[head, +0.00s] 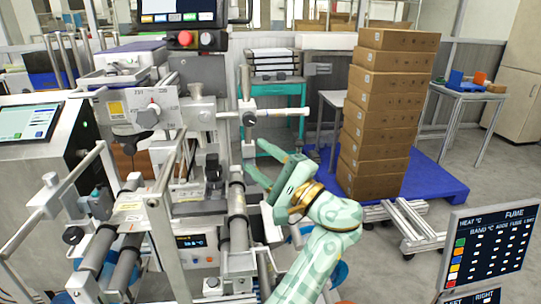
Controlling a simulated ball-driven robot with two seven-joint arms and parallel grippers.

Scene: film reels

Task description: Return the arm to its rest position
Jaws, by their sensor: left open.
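My left gripper (255,156) is pale green and open. Its two fingers point up and left, towards the machine's upright column, with nothing visible between them. My left arm (318,262) rises from the bottom middle of the head view and bends at the wrist. In the picture the fingertips are close to the film machine's (230,185) rollers and column; I cannot tell whether they touch. My right gripper is not in view.
The machine with metal rollers and bars fills the left side. Stacked brown boxes (385,115) stand on a blue pallet (432,183) behind the arm. A dark "FUME" screen (492,250) stands at the lower right. Grey floor (385,270) shows between arm and screen.

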